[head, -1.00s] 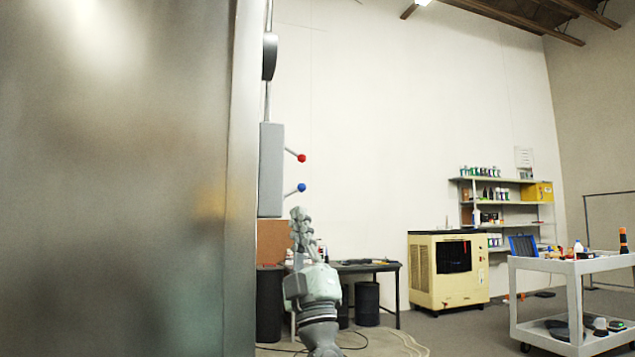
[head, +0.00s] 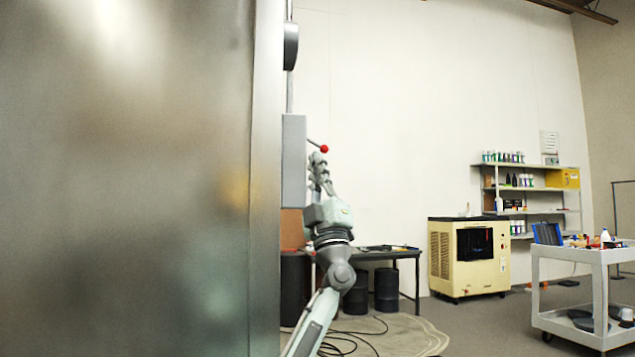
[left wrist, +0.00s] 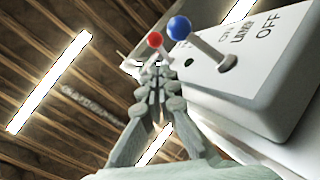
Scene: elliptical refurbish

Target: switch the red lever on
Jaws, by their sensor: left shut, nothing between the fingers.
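The red lever's ball (head: 324,149) sticks out on a thin rod from the right side of a grey switch box (head: 293,160), with the rod sloping slightly down. The red ball also shows in the left wrist view (left wrist: 154,40), just beyond my fingertips. My left gripper (head: 317,157) is shut and empty, pointing up just below the red ball; I cannot tell whether it touches. A blue ball lever (left wrist: 178,27) stands out from the labelled box face (left wrist: 268,60) in the left wrist view. In the head view my gripper hides the blue lever. My right gripper is not in view.
A large metal panel (head: 130,180) fills the left of the head view, close to the box. A dark table (head: 385,255) with black drums stands below. A cream machine (head: 468,257), a shelf (head: 530,190) and a white cart (head: 570,262) stand farther right.

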